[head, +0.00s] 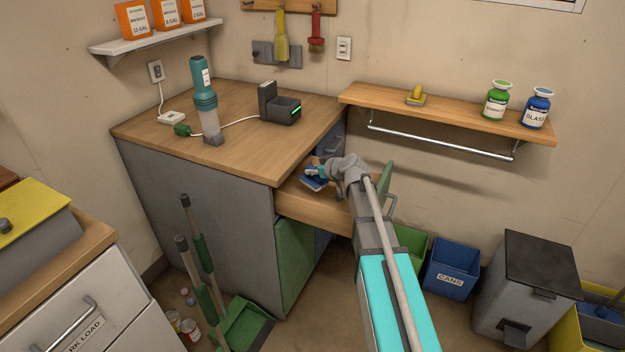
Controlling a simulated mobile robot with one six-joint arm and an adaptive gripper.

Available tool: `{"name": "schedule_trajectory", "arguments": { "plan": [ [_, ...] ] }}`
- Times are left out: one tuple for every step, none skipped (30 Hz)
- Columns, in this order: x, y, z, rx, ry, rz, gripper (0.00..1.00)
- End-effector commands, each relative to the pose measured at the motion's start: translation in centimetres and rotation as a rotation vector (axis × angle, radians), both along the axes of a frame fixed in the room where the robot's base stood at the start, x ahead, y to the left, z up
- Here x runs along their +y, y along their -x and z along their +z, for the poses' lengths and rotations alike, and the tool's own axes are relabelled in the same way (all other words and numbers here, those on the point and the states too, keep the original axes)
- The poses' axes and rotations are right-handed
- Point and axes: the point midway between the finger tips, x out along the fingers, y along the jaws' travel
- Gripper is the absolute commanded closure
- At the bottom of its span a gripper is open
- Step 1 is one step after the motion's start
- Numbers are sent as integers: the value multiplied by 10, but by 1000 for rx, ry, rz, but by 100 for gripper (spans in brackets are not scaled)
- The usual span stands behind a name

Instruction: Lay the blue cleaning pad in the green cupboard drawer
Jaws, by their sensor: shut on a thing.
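My gripper (317,173) reaches in from the right over the pulled-out drawer and is shut on the blue cleaning pad (313,184). The pad shows as a small blue piece with a pale edge below the fingertips, partly hidden by the gripper. I cannot tell whether it touches the drawer floor. The drawer (300,204) has wooden sides and stands open beside the wooden counter. Its green front (387,178) with a metal handle shows to the right of my arm. My arm hides much of the drawer's inside.
The counter (160,112) carries a teal hand vacuum (206,100) and a dark charging dock (280,105). A wall shelf (450,112) with a rail hangs right of the drawer. A green bin (412,243), a blue cans bin (453,268) and a grey bin (525,290) stand below.

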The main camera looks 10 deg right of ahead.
Motion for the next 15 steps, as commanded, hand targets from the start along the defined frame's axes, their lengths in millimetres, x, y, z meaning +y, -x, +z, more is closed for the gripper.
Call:
{"name": "schedule_trajectory", "arguments": {
  "plan": [
    [0,-2,-3,0,0,0,100],
    [0,-3,-5,0,0,0,100],
    [0,-5,-7,0,0,0,100],
    [-1,-6,-9,0,0,0,100],
    [-1,-8,-12,0,0,0,100],
    [-1,-9,-15,0,0,0,100],
    [-1,-8,-18,0,0,0,100],
    [-1,-8,-20,0,0,0,100],
    [-1,-8,-24,0,0,0,100],
    [-1,-7,-27,0,0,0,100],
    [-1,-8,-29,0,0,0,100],
    [-1,-8,-32,0,0,0,100],
    [-1,-7,-34,0,0,0,100],
    [-1,-7,-36,0,0,0,100],
    [-1,-7,-37,0,0,0,100]
  ]
}}
